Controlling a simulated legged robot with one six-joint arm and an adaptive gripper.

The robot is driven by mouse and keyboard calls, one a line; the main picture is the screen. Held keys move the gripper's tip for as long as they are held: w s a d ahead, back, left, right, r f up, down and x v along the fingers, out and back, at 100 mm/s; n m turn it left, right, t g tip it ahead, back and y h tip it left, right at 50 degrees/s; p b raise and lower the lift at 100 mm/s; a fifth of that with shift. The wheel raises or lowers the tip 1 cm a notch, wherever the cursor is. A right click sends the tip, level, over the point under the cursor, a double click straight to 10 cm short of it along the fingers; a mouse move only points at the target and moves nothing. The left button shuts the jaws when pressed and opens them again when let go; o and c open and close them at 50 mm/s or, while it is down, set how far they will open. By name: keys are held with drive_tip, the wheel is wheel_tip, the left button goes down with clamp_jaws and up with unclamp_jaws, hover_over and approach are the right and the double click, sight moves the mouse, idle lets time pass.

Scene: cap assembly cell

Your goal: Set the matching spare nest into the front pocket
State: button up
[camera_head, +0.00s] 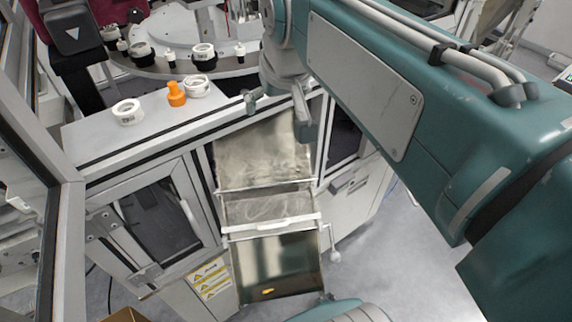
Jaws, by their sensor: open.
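Two white ring-shaped nests with dark markings stand on the light grey ledge: one at the left (128,111) and one farther right (197,86). An orange knobbed piece (176,94) stands close beside the right one. Behind them, the round dial (225,68) carries black-and-white nests, one (204,56) near its front edge and another (142,52) to the left, with small white-and-black posts between. I cannot tell which pocket is the empty front one. My gripper (277,120) is open and empty, pointing down right of the ledge pieces and apart from them.
A metal chute (262,160) slopes down in front of the machine, with a small yellow piece (267,291) at its bottom. The ledge's front left part is clear.

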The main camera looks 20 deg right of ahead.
drive_tip(key=s+a+f, duration=0.1)
drive_tip(key=s+f, duration=0.9)
drive_tip(key=f, duration=0.1)
drive_tip(key=shift+s+a+f+n, duration=0.25)
drive_tip(key=shift+s+a+n, duration=0.05)
drive_tip(key=shift+a, duration=0.05)
idle(0.5)
